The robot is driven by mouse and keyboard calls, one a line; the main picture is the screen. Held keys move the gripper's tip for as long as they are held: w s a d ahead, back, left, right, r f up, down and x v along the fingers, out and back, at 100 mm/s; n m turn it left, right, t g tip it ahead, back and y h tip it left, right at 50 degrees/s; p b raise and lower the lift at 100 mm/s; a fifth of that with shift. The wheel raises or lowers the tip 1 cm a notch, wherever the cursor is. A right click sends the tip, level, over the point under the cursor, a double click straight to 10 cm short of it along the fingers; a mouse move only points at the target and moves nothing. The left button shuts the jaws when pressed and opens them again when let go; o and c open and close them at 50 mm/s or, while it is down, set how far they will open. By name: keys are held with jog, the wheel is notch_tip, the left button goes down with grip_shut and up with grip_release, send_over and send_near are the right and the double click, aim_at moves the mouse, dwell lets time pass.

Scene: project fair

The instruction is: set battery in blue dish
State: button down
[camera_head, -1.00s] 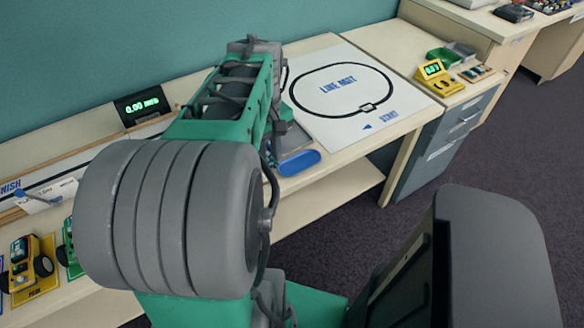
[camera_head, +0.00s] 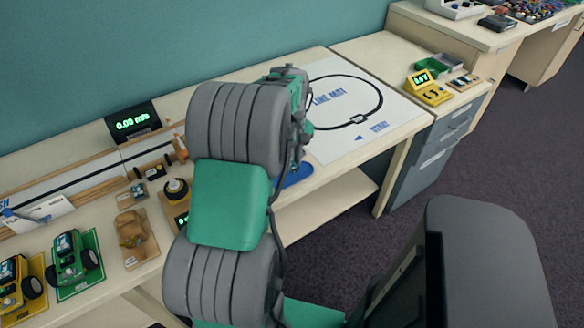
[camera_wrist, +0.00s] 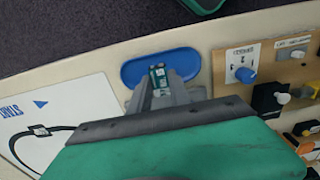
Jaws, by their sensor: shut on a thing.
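The blue dish (camera_wrist: 185,62) is a shallow oval in the wrist view, lying near the table edge. My gripper (camera_wrist: 158,82) is shut on the battery (camera_wrist: 158,74), a small piece with teal and white markings between the fingertips. The battery appears over the middle of the dish; I cannot tell whether it touches the bottom. In the head view only part of the blue dish (camera_head: 296,175) shows beside my arm. My arm hides the gripper and battery there.
The line mat (camera_head: 345,110) lies beside the dish. A wooden board with a blue knob (camera_wrist: 246,74) is on the dish's other side in the wrist view. A yellow meter (camera_head: 428,90) and green tray (camera_head: 434,63) stand at right. Toy cars (camera_head: 72,262) sit at left.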

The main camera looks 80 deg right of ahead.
aim_at(292, 164)
jog(key=shift+f, duration=1.8)
jog(key=c, duration=1.2)
grip_release()
notch_tip(292, 164, up, 12)
jog(key=shift+r, duration=0.2)
